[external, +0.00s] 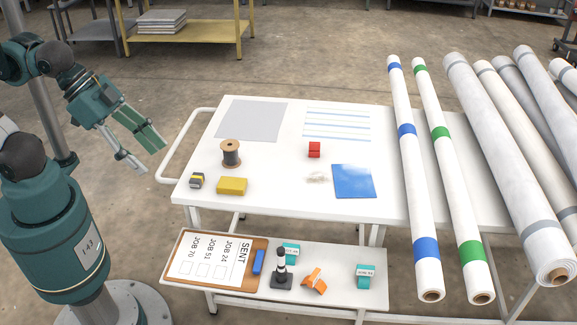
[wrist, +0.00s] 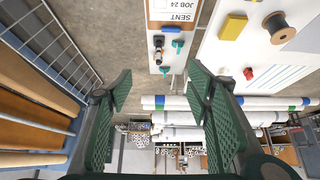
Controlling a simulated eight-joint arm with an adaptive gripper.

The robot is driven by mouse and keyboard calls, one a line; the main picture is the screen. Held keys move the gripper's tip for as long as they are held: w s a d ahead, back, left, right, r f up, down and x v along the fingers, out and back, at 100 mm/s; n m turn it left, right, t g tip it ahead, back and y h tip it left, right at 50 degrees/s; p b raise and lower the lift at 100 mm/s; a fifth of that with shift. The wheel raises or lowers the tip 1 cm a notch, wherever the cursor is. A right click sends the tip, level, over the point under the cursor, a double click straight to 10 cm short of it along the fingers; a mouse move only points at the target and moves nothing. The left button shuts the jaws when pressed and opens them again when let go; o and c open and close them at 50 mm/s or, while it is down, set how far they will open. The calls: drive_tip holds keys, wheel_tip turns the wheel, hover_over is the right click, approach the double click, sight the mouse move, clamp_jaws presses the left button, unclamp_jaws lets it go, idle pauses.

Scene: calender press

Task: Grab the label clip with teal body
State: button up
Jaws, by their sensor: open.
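Two clips with teal bodies and small white labels are on the low white shelf. One teal clip (external: 291,254) is behind the black stamp (external: 281,275), which partly hides it. The other teal clip (external: 366,276) stands clear at the shelf's right end. The print on their labels is too small to read surely. An orange clip (external: 314,281) lies between them, tilted. In the wrist view the teal clips (wrist: 178,44) are small and far off, beyond the fingertips. My gripper (external: 154,160) is open and empty, in the air left of the table; its fingers frame the wrist view (wrist: 160,78).
The white table (external: 270,185) overhangs behind, with a spool (external: 231,154), yellow block (external: 232,186) and red item (external: 314,149). Long rolls (external: 415,180) jut forward at right.

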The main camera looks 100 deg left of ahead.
drive_tip(key=shift+w, duration=0.1)
drive_tip(key=m+g+p, duration=0.3)
drive_tip(key=m+g, duration=0.4)
drive_tip(key=m, duration=1.1)
hover_over(291, 245)
wheel_tip(291, 245, down, 29)
drive_tip(key=shift+f, duration=0.7)
drive_tip(key=shift+f+b, duration=0.35)
drive_tip(key=shift+f, duration=0.95)
